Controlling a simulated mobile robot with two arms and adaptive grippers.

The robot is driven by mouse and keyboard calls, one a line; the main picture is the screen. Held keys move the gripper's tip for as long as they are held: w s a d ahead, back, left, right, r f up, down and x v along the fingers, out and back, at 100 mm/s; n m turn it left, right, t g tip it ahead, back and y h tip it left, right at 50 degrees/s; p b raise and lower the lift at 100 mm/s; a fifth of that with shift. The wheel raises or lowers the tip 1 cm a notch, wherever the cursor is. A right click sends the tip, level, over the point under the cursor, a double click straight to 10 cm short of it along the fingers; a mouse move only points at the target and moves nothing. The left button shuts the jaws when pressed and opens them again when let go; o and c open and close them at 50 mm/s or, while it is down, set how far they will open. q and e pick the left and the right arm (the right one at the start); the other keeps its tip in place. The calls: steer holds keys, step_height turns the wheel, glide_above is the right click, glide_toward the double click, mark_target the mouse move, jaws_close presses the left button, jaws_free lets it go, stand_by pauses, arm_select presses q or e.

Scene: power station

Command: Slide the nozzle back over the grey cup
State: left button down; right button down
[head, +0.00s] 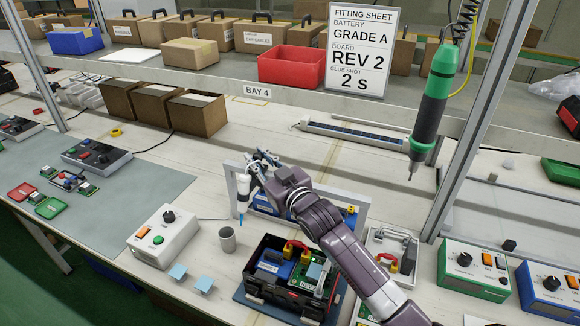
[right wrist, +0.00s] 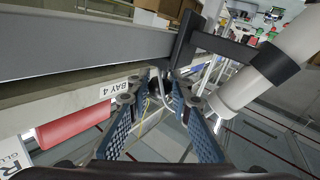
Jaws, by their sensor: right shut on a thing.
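The nozzle (head: 243,185) is a white cylinder with a blue tip, hanging upright on a pale gantry frame (head: 300,182). The grey cup (head: 227,240) stands on the bench, below and slightly left of the nozzle tip in the head view. The tip is apart from the cup. My right gripper (head: 259,162) is beside the top of the nozzle, shut on a small dark part of the nozzle's mount. In the right wrist view the blue-padded fingers (right wrist: 160,90) converge on that part, and the white nozzle body (right wrist: 265,75) is at right. My left gripper is out of view.
A black open case (head: 262,293) with a battery and board stands right of the cup, under my right arm. A white control box (head: 162,237) with a green button is at left. A shelf edge runs behind.

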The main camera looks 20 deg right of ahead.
mark_target(241, 166)
steer(key=w+a, duration=0.1)
steer(key=a, duration=0.1)
steer(key=w+a+b, duration=0.1)
steer(key=w+a, duration=0.1)
steer(key=shift+w+a, duration=0.1)
steer(key=shift+a, duration=0.05)
steer(key=shift+w+a, duration=0.1)
steer(key=shift+r, duration=0.1)
steer(key=c, duration=2.2)
jaws_free()
steer(key=shift+o, duration=0.9)
steer(key=shift+w+a, duration=0.15)
steer(key=shift+a, duration=0.05)
steer(key=shift+s+d, duration=0.15)
steer(key=shift+s, duration=0.05)
steer(key=v, duration=1.1)
steer(key=shift+s, duration=0.25)
